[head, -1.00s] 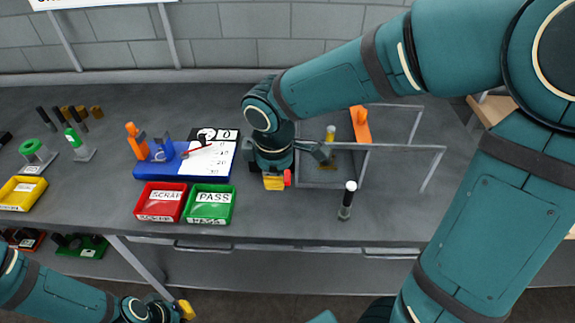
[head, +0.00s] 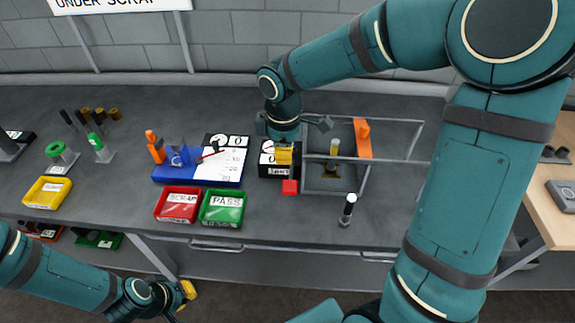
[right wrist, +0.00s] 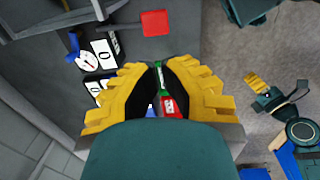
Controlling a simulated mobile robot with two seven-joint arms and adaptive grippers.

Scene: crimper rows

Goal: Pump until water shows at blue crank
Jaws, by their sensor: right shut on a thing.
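A black box (head: 266,172) with a round gauge stands mid-bench, and a lever ends in a red block (head: 290,187) in front of it. In the right wrist view the red block (right wrist: 155,22) lies clear of my fingers, and a blue part (right wrist: 72,45) sits beside the gauge (right wrist: 85,62); I cannot tell whether it is a crank. My right gripper (head: 284,153) is just above the box. Its yellow fingers (right wrist: 158,80) are nearly together; what they grip cannot be made out. I see no water. My left gripper (head: 187,289) is low in front of the bench.
Red (head: 178,205) and green (head: 222,209) trays lie left of the box, with a blue board (head: 168,177) behind. A grey frame (head: 368,160) with an orange piece stands to the right. A white-topped black post (head: 348,208) stands near the front edge.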

